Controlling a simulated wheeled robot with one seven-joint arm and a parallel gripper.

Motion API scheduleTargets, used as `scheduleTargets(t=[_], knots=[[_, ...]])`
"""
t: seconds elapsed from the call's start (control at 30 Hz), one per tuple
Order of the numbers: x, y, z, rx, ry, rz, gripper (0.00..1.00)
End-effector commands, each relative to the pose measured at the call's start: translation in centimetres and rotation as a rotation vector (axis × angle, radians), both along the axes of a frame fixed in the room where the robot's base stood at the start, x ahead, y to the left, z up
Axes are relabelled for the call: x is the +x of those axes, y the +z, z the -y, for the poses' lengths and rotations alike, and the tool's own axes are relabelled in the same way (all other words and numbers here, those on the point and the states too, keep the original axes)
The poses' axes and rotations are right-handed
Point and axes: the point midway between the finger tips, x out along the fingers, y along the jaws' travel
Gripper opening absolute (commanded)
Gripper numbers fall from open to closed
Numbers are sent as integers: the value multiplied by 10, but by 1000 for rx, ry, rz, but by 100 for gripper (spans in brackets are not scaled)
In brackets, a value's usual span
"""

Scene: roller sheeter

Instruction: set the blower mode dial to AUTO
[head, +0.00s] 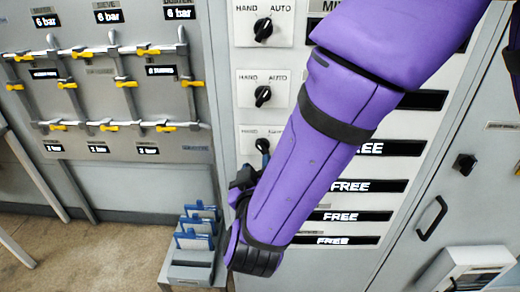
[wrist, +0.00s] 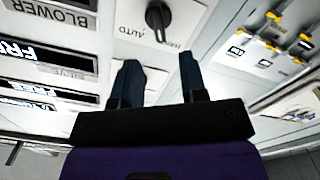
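The blower dial (wrist: 158,16) is a black knob on a white plate, at the top of the wrist view, which is upside down. HAND and AUTO are printed beside it, and a BLOWER label (wrist: 50,12) is at the upper left. The knob's pale mark lies near the HAND lettering; its exact setting is hard to tell. My gripper (wrist: 158,64) is open, its two dark blue fingers apart and empty, short of the knob.
Two similar dials, the top dial (head: 263,29) and the middle dial (head: 263,96), sit above on the panel. My purple arm covers part of the labels. Pipes with yellow valves (head: 108,125) are on the left, and a grey rack (head: 192,270) stands below.

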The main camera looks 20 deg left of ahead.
Motion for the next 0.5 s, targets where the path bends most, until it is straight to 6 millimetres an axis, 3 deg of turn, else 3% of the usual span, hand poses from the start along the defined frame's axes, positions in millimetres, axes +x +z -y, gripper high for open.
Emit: scheduleTargets(t=[0.2,0.5], knots=[[38,1,-8,3,-3,0,39],[65,0,-15,1,0,0,39]])
